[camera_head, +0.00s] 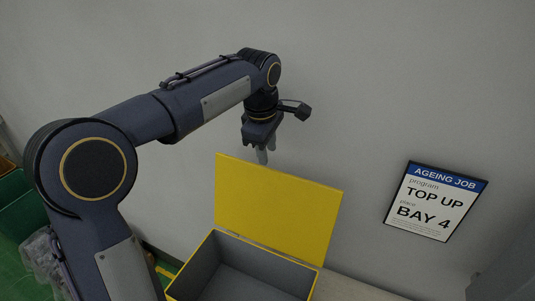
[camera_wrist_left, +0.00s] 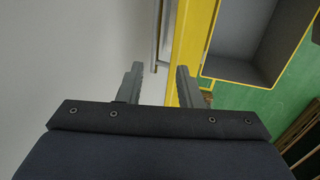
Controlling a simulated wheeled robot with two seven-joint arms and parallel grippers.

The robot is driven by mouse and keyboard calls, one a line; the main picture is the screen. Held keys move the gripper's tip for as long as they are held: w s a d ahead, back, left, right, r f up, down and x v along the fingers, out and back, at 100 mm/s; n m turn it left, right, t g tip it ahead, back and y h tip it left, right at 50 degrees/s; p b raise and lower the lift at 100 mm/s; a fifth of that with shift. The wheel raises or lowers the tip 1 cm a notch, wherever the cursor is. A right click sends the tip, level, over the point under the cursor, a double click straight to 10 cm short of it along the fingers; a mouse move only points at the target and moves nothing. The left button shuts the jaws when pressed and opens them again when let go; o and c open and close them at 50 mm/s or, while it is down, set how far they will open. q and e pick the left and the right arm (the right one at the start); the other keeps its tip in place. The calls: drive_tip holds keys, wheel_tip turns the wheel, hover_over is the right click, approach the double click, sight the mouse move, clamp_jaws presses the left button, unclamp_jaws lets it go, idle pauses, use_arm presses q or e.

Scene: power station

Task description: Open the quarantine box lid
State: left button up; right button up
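The quarantine box (camera_head: 250,265) is yellow-rimmed with a grey inside and looks empty where I can see in. Its yellow lid (camera_head: 277,207) stands raised, close to upright, at the side near the wall. My left gripper (camera_head: 264,155) points down at the lid's top edge. In the left wrist view the two fingers (camera_wrist_left: 160,70) are apart with nothing held between them. The lid (camera_wrist_left: 187,40) shows there as a yellow strip by the right finger, with the box (camera_wrist_left: 245,45) beyond. Contact between finger and lid cannot be told. My right gripper is out of view.
A grey wall (camera_head: 400,80) stands close behind the lid and gripper, with a framed sign (camera_head: 436,201) at right. A pale surface (camera_head: 345,289) lies beside the box. Green bins (camera_head: 22,212) are at far left on a green floor.

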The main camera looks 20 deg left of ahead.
use_arm(q)
drive_tip(key=c, duration=0.4)
drive_tip(key=shift+d+r+m, duration=0.1)
drive_tip(key=shift+r+m, duration=0.1)
drive_tip(key=shift+m, duration=0.4)
drive_tip(key=shift+c, duration=0.9)
drive_tip(key=shift+w+d+r+m, duration=0.1)
drive_tip(key=shift+d+r+m, duration=0.15)
drive_tip(key=shift+m, duration=0.55)
clamp_jaws()
drive_tip(key=d+r+m+g+b, duration=0.1)
drive_tip(key=d+r+m+b, duration=0.3)
drive_tip(key=m, duration=1.1)
wheel_tip(320, 180, down, 9)
drive_tip(key=p, duration=0.2)
drive_tip(key=shift+w+a, duration=0.2)
drive_tip(key=shift+a, duration=0.25)
